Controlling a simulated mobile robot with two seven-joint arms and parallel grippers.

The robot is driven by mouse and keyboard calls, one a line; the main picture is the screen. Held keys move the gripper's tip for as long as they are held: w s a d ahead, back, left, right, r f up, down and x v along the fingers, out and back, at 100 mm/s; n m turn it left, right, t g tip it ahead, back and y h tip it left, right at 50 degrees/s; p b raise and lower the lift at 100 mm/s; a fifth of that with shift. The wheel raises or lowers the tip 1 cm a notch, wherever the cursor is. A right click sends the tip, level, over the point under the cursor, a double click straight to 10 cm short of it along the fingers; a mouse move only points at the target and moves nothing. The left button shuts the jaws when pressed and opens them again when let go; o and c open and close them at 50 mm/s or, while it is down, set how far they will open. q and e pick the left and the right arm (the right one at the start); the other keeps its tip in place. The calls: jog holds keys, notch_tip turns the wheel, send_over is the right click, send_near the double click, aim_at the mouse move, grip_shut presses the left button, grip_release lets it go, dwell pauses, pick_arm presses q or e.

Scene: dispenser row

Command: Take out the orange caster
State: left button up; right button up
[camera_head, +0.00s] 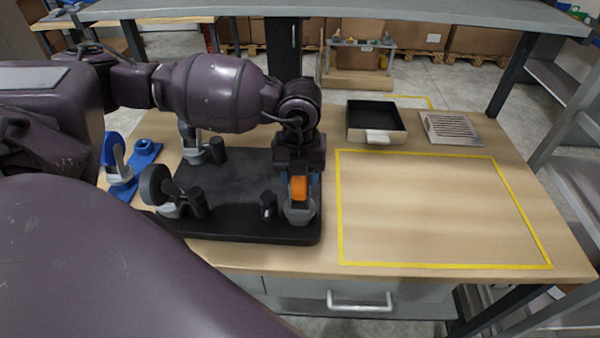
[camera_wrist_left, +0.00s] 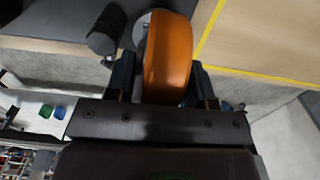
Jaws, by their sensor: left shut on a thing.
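The orange caster (camera_head: 299,189) is at the right end of the black base plate (camera_head: 235,230), with its grey mount (camera_head: 299,212) below the wheel. My left gripper (camera_head: 300,180) reaches down from above and is shut on the caster. In the left wrist view the orange wheel (camera_wrist_left: 168,58) sits between the two fingers of the gripper (camera_wrist_left: 165,85). Whether the caster's mount still touches the plate is hard to tell. My right gripper is not in view.
Dark grey casters (camera_head: 157,186) and black posts (camera_head: 268,205) stand on the plate. A blue caster (camera_head: 114,157) is at the left. A yellow-taped area (camera_head: 440,262) on the right is bare. Behind it are a black tray (camera_head: 376,106) and a slotted metal plate (camera_head: 450,127).

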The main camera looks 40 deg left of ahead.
pick_arm(q)
jog(key=shift+r, duration=0.45)
jog(key=shift+r+p, duration=0.4)
jog(key=shift+r, duration=0.1)
jog(key=shift+r+p, duration=0.4)
jog(key=shift+r, duration=0.85)
jog(key=shift+r, duration=0.35)
jog(key=shift+r+p, duration=0.55)
jog(key=shift+r, duration=1.5)
